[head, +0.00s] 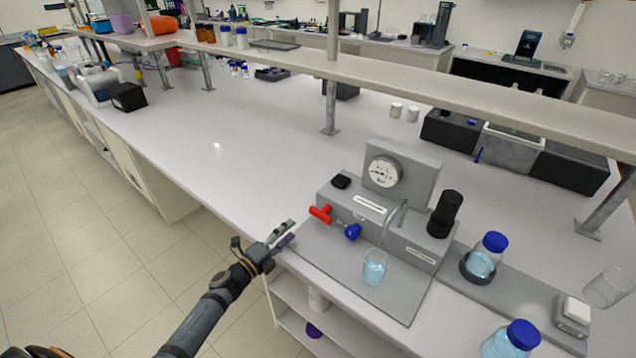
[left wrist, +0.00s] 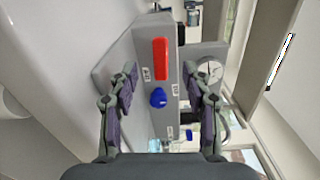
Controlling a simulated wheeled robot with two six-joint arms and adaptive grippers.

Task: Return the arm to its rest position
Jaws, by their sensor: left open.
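My left gripper (head: 284,237) is at the bench's front edge, left of the grey membrane rig (head: 343,213), apart from it. In the left wrist view its two fingers (left wrist: 160,95) are spread wide with nothing between them. The rig's red handle (head: 321,213) and blue knob (head: 352,231) show beyond the fingers, also as a red bar (left wrist: 160,58) and blue knob (left wrist: 158,97) in the wrist view. The rig has a round gauge (head: 385,171) and a black cylinder (head: 446,213). My right gripper is in neither view.
A beaker (head: 375,267) with light blue liquid stands on the rig's base plate. Blue-capped bottles (head: 486,255) (head: 511,342) and an empty beaker (head: 607,288) stand to the right. A raised shelf (head: 420,85) crosses behind. The bench left of the rig is clear (head: 215,150).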

